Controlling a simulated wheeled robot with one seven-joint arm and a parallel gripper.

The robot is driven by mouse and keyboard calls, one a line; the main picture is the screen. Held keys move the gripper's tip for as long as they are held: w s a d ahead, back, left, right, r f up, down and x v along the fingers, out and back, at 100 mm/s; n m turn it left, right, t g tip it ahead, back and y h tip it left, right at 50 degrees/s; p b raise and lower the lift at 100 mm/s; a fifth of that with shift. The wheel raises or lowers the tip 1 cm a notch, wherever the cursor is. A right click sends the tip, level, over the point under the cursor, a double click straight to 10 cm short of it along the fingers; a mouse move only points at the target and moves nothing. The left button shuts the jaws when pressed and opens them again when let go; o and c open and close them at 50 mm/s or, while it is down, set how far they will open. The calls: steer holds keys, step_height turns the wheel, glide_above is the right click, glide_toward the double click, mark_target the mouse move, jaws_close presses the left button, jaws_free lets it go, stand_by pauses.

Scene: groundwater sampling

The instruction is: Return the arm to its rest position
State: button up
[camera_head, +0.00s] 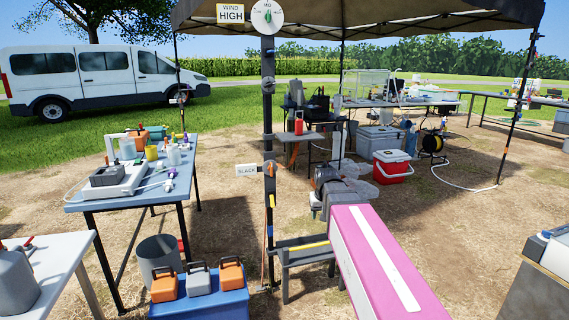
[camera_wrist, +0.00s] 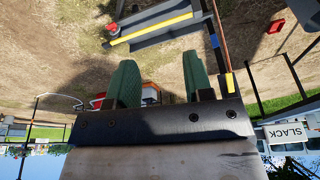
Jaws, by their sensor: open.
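My gripper (camera_wrist: 160,75) shows in the wrist view with its two green fingers apart. Nothing is held between them. The wrist view is turned over, with sky along the bottom. Beyond the fingers lie bare ground and a grey bench with a yellow strip (camera_wrist: 160,28). The bench also shows in the head view (camera_head: 303,258), low beside the dark post (camera_head: 269,140). In the head view the fingers cannot be made out clearly.
The post carries a SLACK sign (camera_head: 247,170) and stands close to my arm; the sign also shows in the wrist view (camera_wrist: 285,132). A blue table (camera_head: 140,197) with instruments stands left. A blue box (camera_head: 205,308) bears several handled blocks. A red cooler (camera_head: 392,166) stands behind on open dirt.

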steer(key=s+d+f+g, duration=0.1)
steer(key=s+d+f, duration=0.1)
steer(key=s+f, duration=0.6)
steer(key=s+d+f+g, duration=0.2)
steer(key=s+d+f, duration=0.1)
steer(key=s+f, duration=0.4)
step_height(320, 180, down, 3)
steer(key=shift+s+f+m, duration=0.2)
steer(key=shift+s+m, duration=0.15)
steer(key=shift+m, duration=0.05)
